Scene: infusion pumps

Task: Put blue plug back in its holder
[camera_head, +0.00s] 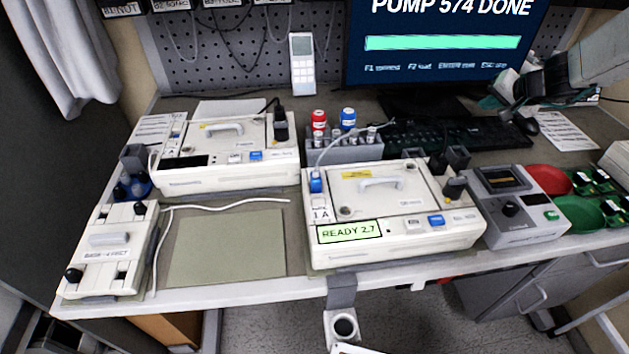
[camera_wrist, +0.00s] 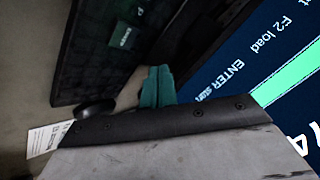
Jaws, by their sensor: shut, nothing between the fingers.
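A blue plug (camera_head: 316,182) with a pale cord sits upright at the left edge of the front pump (camera_head: 395,215), whose screen reads "READY 2.7". A blue-topped piece (camera_head: 348,118) and a red-topped piece (camera_head: 319,120) stand at a grey rack (camera_head: 345,150) behind that pump. I cannot tell which part is the blue plug's holder. My gripper (camera_head: 494,101) is at the upper right, by the monitor and above the keyboard's right end, well away from the plug. Its teal fingers (camera_wrist: 157,88) are together and empty in the wrist view.
A second pump (camera_head: 225,165) stands at the back left. A grey tester (camera_head: 515,215) and red and green dishes (camera_head: 545,179) are at the right. The monitor (camera_head: 440,60) and keyboard (camera_head: 440,138) lie near my arm. A bare mat (camera_head: 225,250) is at the front left.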

